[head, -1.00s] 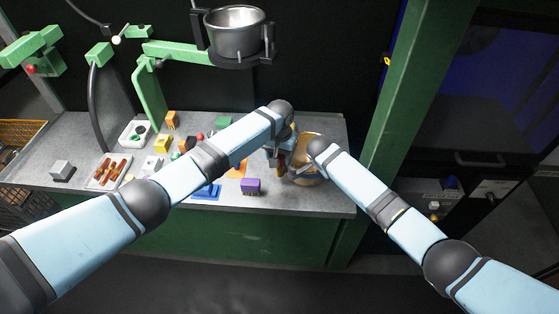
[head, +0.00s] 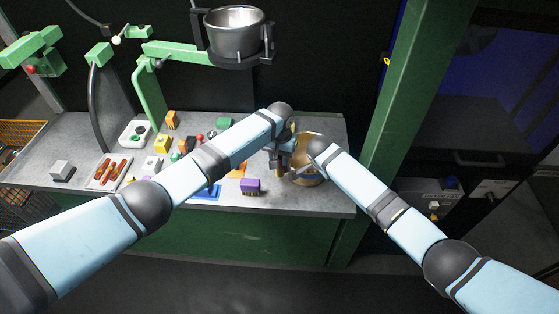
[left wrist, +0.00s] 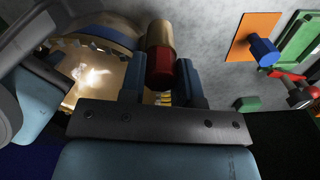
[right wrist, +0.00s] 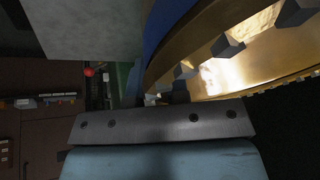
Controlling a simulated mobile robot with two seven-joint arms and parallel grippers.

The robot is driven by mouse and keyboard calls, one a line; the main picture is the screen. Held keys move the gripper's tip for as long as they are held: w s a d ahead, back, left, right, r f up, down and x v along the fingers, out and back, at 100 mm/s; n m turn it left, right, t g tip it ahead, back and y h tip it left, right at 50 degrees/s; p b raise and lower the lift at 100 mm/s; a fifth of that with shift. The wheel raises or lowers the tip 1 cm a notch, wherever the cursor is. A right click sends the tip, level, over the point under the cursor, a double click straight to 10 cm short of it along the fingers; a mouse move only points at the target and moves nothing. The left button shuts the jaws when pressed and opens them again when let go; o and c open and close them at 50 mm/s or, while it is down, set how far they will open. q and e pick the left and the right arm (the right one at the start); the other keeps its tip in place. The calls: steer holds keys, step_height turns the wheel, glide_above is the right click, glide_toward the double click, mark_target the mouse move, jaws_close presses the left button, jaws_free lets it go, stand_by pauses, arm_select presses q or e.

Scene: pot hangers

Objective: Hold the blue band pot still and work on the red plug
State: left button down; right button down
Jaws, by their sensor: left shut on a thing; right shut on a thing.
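The blue band pot (head: 312,148), brass-coloured with a blue band, stands at the right end of the bench, partly hidden by my arms. In the left wrist view its bright inside (left wrist: 92,78) and blue band (left wrist: 108,29) show at upper left. The red plug (left wrist: 160,70) sits at the end of a tan cylinder beside the pot wall. My left gripper (left wrist: 158,62) is shut on the plug, one finger on each side. My right gripper (right wrist: 167,92) is shut on the pot's edge; the exact contact is hard to see.
A steel pot (head: 235,35) hangs in a holder on a green arm (head: 178,50) above the bench. A purple block (head: 250,185), a blue tray (head: 207,192) and several small blocks lie left of the pot. A green post (head: 385,130) stands at the right.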

arm_select(q)
steer(key=shift+a+r, duration=0.15)
steer(key=shift+r, duration=0.1)
steer(key=shift+r, duration=0.5)
stand_by(0.5)
steer(key=shift+r, duration=2)
arm_select(e)
steer(key=c, duration=1)
jaws_free()
steer(key=shift+c, duration=0.2)
steer(key=v, duration=1.2)
